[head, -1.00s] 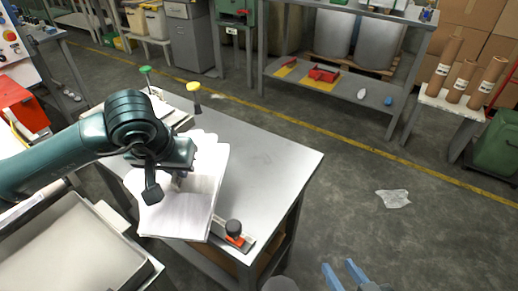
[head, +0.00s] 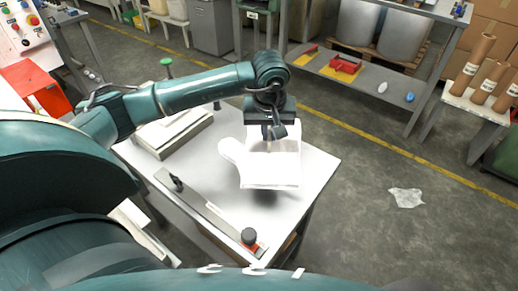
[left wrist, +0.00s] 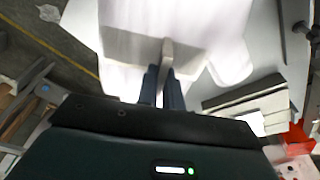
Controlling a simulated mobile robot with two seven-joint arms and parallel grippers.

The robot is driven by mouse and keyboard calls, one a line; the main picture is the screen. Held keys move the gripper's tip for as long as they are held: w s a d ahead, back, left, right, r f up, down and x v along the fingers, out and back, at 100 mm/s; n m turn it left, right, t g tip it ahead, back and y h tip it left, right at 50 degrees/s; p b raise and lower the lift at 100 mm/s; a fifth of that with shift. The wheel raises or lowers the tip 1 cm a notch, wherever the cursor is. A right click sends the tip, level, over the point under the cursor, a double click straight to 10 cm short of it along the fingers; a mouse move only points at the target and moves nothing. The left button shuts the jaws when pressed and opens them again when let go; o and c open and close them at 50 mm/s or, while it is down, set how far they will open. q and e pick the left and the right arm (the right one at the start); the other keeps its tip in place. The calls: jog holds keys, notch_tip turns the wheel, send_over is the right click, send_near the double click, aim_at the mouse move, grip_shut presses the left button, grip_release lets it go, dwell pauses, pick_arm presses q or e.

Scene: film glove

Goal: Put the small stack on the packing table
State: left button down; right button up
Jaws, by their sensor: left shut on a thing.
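The small stack (head: 272,172) is white and looks like flat sheets, with a rounded lobe on its left side. My left gripper (head: 270,135) is shut on its upper edge. In the left wrist view the white stack (left wrist: 205,30) fills the upper middle, with the gripper fingers (left wrist: 163,85) around a thin upright part. I cannot tell whether this is the packing table. My right gripper is not in view.
A long metal bar (head: 212,212) with a black knob and red end lies along the table's near-left side. A tray-like block (head: 172,133) stands at the back left. The right part of the tabletop is clear. A crumpled clear sheet (head: 406,197) lies on the floor.

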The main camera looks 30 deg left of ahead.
aim_at(262, 139)
pick_arm(q)
jog(key=shift+w+a+r+n+g+p, duration=0.15)
jog(key=shift+a+r+n+p, duration=0.15)
jog(key=shift+a+n+p, duration=0.15)
jog(key=shift+w+a+r+n+g+p, duration=0.15)
jog(key=shift+a+r+n+p, duration=0.15)
jog(key=shift+a, duration=0.2)
jog(key=f, duration=0.5)
jog(key=shift+a+f+p, duration=0.25)
jog(key=shift+f+p, duration=0.1)
jog(key=shift+f, duration=2.5)
jog(key=c, duration=1.6)
grip_release()
jog(key=shift+o, duration=0.2)
jog(key=shift+r, duration=0.1)
jog(key=r, duration=0.4)
jog(key=s+r, duration=0.1)
jog(key=r, duration=0.3)
jog(key=d+r+b, duration=0.1)
jog(key=r, duration=0.3)
jog(key=shift+s+d, duration=0.1)
jog(key=shift+s, duration=0.05)
